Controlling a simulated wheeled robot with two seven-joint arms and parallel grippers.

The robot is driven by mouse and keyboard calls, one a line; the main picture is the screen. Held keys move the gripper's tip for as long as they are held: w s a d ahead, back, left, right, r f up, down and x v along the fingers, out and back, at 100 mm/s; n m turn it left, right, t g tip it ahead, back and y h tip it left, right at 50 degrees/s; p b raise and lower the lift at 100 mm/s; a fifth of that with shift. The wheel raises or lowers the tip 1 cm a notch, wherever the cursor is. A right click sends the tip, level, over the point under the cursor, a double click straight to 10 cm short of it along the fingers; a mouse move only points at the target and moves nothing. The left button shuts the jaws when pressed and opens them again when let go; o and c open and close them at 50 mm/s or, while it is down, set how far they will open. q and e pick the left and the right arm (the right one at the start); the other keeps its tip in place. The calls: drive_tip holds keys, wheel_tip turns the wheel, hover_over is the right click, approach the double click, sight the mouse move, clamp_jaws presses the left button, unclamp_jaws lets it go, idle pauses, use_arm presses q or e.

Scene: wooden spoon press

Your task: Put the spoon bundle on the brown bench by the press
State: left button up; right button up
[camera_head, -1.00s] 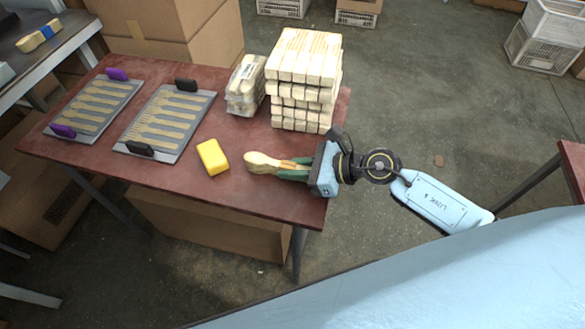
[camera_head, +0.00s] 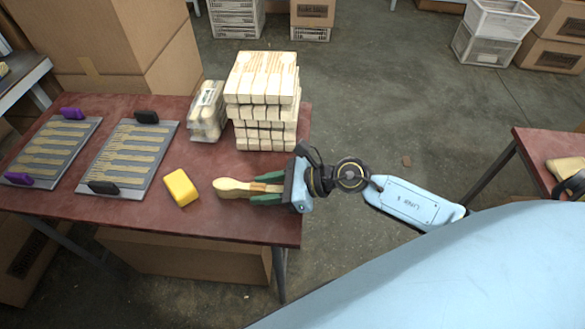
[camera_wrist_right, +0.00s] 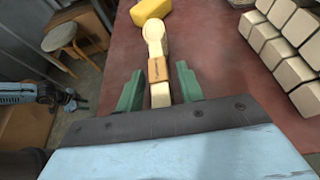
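The spoon bundle (camera_head: 232,187), pale wooden spoons with a brown band, lies low over the left red-brown table (camera_head: 222,226) near its front right edge. My right gripper (camera_head: 266,190) reaches in from the right, its green fingers on either side of the bundle. In the right wrist view, the bundle (camera_wrist_right: 157,68) runs between the fingers (camera_wrist_right: 160,88), with narrow gaps beside it, so the gripper looks open. I cannot tell whether the bundle touches the tabletop. I cannot pick out a press.
A yellow block (camera_head: 181,187) lies left of the bundle. Two grey trays of spoons (camera_head: 127,158) lie further left. Another red-brown table (camera_head: 535,150) stands at right, across open floor.

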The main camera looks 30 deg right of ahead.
drive_tip(key=v, duration=1.1)
drive_tip(key=shift+d, duration=0.2)
drive_tip(key=w+d+f+m+t+h, duration=0.25)
drive_tip(key=d+f+m, duration=0.3)
drive_tip(key=m, duration=0.35)
drive_tip(key=w+d+f+m+t+h, duration=0.2)
drive_tip(key=d+f+m+t+h, duration=0.15)
drive_tip(key=f+m, duration=0.4)
drive_tip(key=s+d+f+m+g+h, duration=0.2)
drive_tip(key=s+f+m+h, duration=0.1)
drive_tip(key=f+m, duration=0.35)
drive_tip(key=s+d+f+m+g+h, duration=0.1)
drive_tip(key=s+d+f+m+h, duration=0.15)
drive_tip(key=f+m, duration=0.45)
drive_tip(key=s+a+f+m+g, duration=0.3)
drive_tip(key=s+f+m, duration=0.4)
drive_tip(key=s, duration=0.4)
drive_tip(key=s+a+f+m+g, duration=0.3)
drive_tip(key=s+f+m+g, duration=0.3)
drive_tip(key=s, duration=0.5)
wheel_tip(320, 180, down, 3)
drive_tip(key=shift+s+r+m+h, duration=0.1)
drive_tip(key=shift+s+m+h, duration=0.3)
drive_tip(key=shift+m, duration=0.4)
